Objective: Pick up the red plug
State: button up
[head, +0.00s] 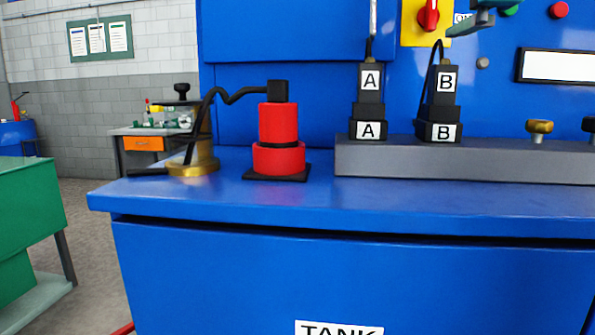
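The red plug (278,122) is a red cylinder with a black cap. It stands upright on a wider red base piece (279,158) with a dark band between them, on a flat black plate. A black cable (221,92) runs from its cap to the left and down beside a brass fitting. A dark teal part (476,22) hangs in at the top right edge, above the B plug and well away from the red plug. It may be the tip of my gripper, but its fingers cannot be made out. Nothing touches the red plug from above.
A plug labelled A (370,84) and one labelled B (443,86) stand on a grey rail (470,158) to the right. The brass fitting (192,165) stands close on the left. The blue counter (330,205) is clear in front. A blue panel rises behind.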

aim_at(278, 118)
jog(key=k+j, duration=0.15)
jog(key=k, duration=0.3)
jog(key=k+j, duration=0.15)
jog(key=k, duration=0.35)
